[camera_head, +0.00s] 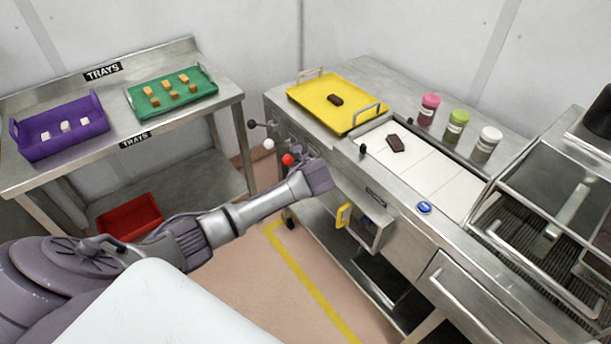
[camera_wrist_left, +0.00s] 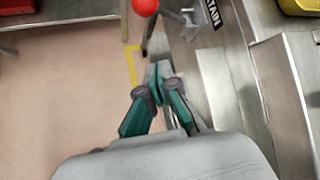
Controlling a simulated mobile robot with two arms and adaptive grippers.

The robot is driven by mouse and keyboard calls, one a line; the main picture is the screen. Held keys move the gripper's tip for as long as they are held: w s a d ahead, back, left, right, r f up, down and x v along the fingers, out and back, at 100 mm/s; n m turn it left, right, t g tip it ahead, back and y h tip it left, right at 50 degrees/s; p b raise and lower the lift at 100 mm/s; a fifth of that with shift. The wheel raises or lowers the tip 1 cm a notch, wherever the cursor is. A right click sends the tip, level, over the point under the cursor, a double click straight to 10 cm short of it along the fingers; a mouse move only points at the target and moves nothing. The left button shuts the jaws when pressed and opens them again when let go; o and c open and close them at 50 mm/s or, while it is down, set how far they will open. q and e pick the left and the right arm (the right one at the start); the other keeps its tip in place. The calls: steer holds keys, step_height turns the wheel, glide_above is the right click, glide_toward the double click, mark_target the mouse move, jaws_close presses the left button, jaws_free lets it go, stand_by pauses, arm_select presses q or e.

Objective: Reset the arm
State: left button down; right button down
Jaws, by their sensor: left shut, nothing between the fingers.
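My left arm (camera_head: 235,215) reaches in from the left in the head view. My right gripper is not in view.
The counter holds a yellow tray (camera_head: 308,92) with a brown bar, another brown bar (camera_head: 395,144) on white panels, and pink, green and white jars (camera_head: 456,126). A side table has a purple tray (camera_head: 67,147) and a green tray (camera_head: 150,108); a red tray (camera_head: 130,216) lies below.

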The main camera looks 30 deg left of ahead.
arm_select(q)
steer(key=shift+f, duration=0.1)
steer(key=s+d+f+n+g+h, duration=0.2)
steer(key=s+f+n, duration=0.2)
steer(key=s+f, duration=0.8)
steer(key=s+d+f+n+g+h, duration=0.15)
steer(key=s+f+n, duration=0.35)
steer(key=s+f, duration=0.75)
steer(key=s+d+f+n, duration=0.2)
steer(key=s+f, duration=0.3)
steer(key=s, duration=0.4)
steer(key=s+d+f+n+g+h, duration=0.1)
steer(key=s+d+f+n, duration=0.2)
steer(key=s+f, duration=0.3)
steer(key=s+d+f+n+g+h+b, duration=0.1)
steer(key=s+f+n, duration=0.3)
steer(key=s, duration=1)
steer(key=shift+s+d+f, duration=0.15)
steer(key=shift+d+f, duration=0.55)
